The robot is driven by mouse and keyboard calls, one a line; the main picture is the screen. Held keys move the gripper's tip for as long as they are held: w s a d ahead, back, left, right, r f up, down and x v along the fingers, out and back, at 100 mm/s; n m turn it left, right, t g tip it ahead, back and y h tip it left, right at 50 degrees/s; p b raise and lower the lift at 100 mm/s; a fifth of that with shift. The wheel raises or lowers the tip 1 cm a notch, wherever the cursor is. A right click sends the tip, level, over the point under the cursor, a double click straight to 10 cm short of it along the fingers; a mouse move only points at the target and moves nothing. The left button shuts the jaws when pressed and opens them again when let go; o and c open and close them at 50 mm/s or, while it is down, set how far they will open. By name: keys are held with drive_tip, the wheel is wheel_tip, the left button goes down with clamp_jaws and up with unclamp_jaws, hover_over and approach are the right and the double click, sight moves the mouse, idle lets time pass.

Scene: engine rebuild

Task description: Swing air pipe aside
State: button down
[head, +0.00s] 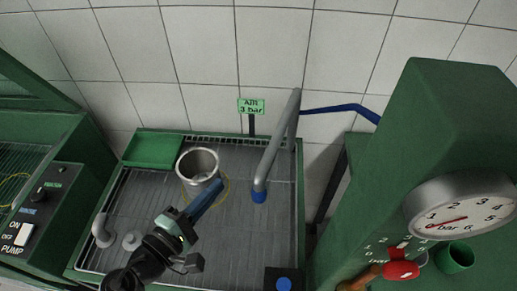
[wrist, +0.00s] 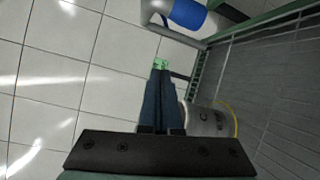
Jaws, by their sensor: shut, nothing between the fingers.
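The air pipe (head: 277,145) is a grey tube that slants over the tray from the back wall and ends in a blue nozzle (head: 259,196). Its grey end and blue nozzle also show at the top of the wrist view (wrist: 188,14). My gripper (head: 219,183) is shut and empty, its dark blue fingers held together left of the nozzle and apart from it. In the wrist view my fingers (wrist: 161,74) point toward the green sign, with the pipe beyond them at upper right.
A steel cylinder (head: 198,162) stands on the grey tray (head: 150,205) close beside my fingers, with a yellow ring around it. A green "AIR 3 bar" sign (head: 251,106) stands behind. A blue hose (head: 335,109) runs right to a green machine (head: 430,130) with a gauge (head: 462,207).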

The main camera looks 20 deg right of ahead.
drive_tip(key=w+d+r+p, duration=0.1)
drive_tip(key=d+p, duration=0.1)
drive_tip(key=d, duration=0.2)
drive_tip(key=w+d+r+m+h+p, duration=0.1)
drive_tip(key=w+d+p, duration=0.1)
drive_tip(key=d, duration=0.3)
drive_tip(key=shift+d+r+h+p, duration=0.3)
drive_tip(key=shift+r+p, duration=0.1)
drive_tip(key=shift+p, duration=0.2)
drive_tip(key=shift+w, duration=0.1)
drive_tip(key=s+d, duration=0.4)
drive_tip(key=d, duration=0.1)
drive_tip(key=shift+s+d+b, duration=0.2)
drive_tip(key=shift+d+b, duration=0.2)
